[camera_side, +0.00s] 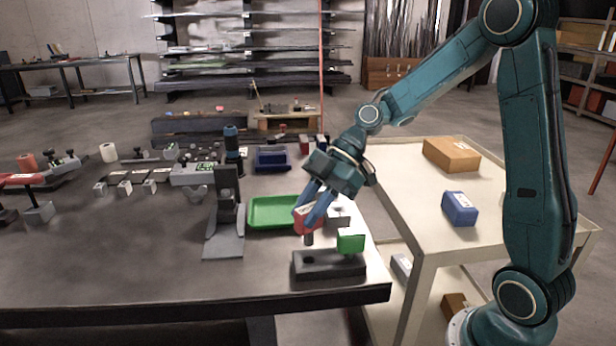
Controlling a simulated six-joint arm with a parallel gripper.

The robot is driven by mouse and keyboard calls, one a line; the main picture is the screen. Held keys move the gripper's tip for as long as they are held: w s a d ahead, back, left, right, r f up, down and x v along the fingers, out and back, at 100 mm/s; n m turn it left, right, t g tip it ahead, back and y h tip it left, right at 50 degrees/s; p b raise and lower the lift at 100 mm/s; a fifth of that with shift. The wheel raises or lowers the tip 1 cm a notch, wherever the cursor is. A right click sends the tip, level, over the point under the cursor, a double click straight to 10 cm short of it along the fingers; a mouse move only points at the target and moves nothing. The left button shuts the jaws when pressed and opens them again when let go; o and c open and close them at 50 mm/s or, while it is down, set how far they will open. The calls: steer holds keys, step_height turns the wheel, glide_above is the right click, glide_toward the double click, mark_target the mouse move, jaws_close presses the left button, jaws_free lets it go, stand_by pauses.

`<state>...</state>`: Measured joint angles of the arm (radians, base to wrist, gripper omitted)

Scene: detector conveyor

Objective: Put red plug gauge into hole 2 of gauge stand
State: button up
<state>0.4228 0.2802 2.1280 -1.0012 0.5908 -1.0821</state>
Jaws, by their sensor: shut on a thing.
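My gripper (307,208) is shut on the red plug gauge (305,222). The gauge has a red body with a dark grey pin (309,239) pointing down. It is held upright or nearly so, with the pin just above the left part of the gauge stand (328,269). The stand is a low dark grey block near the front right corner of the table. A green gauge (350,240) stands at the right end of the stand. My fingers hide part of the red body.
A green tray (270,225) lies just behind and left of the stand. A dark upright instrument on a grey base (224,245) stands left of it. A blue bin (271,160) is farther back. The front left of the table is clear. A cart (450,235) carries boxes at right.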

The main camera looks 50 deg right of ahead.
mark_target(310, 243)
steer(key=shift+f, duration=1.55)
steer(key=shift+f, duration=1.55)
steer(key=o, duration=1.1)
steer(key=shift+d, duration=0.1)
steer(key=v, duration=1.3)
steer(key=shift+d+r, duration=0.25)
steer(key=shift+r, duration=0.05)
steer(key=shift+a, duration=0.1)
steer(key=s+a+r+m+h, duration=0.3)
steer(key=s+a+m+h, duration=0.2)
steer(key=s+a+m, duration=0.15)
steer(key=s+m+t+h, duration=0.1)
steer(key=s+m, duration=0.1)
steer(key=s, duration=0.1)
steer(key=s+d+m+t+h, duration=0.1)
steer(key=s+m, duration=0.2)
steer(key=s+m+t+h, duration=0.1)
steer(key=s+m, duration=0.2)
steer(key=s, duration=0.1)
steer(key=shift+d+r+m+h, duration=0.25)
steer(key=shift+d+r+h, duration=0.05)
steer(key=shift+r, duration=0.05)
